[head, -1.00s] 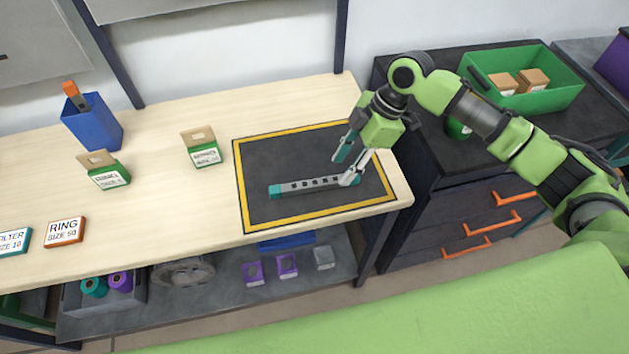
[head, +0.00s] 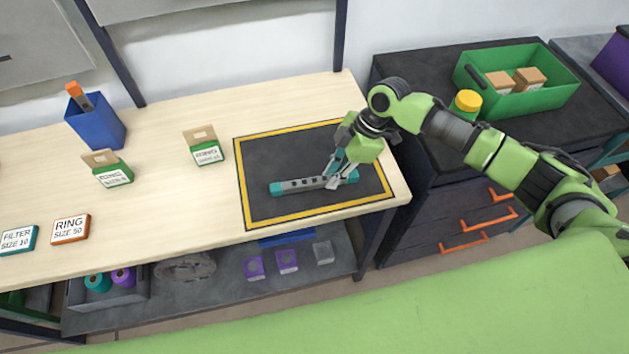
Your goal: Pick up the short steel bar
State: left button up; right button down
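The short steel bar (head: 304,184) is grey with a row of dark square holes and teal ends. It lies on the dark mat (head: 270,155) with the yellow border, on the pale wooden bench. My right gripper (head: 332,178) is down at the bar, toward its right end, with a teal finger on the far side and a grey finger on the near side. The fingers are close to the bar and hide part of it. I cannot tell whether they grip it. My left gripper is not in view.
Green-and-white boxes (head: 205,150), a blue holder (head: 97,122) and label blocks (head: 70,229) stand left of the mat. A dark cabinet (head: 455,200) with a green crate (head: 545,97) and a yellow-lidded jar (head: 466,101) is at the right. The mat around the bar is clear.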

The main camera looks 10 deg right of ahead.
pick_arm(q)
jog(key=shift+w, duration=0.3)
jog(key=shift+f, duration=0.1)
pick_arm(e)
jog(key=shift+r, duration=0.1)
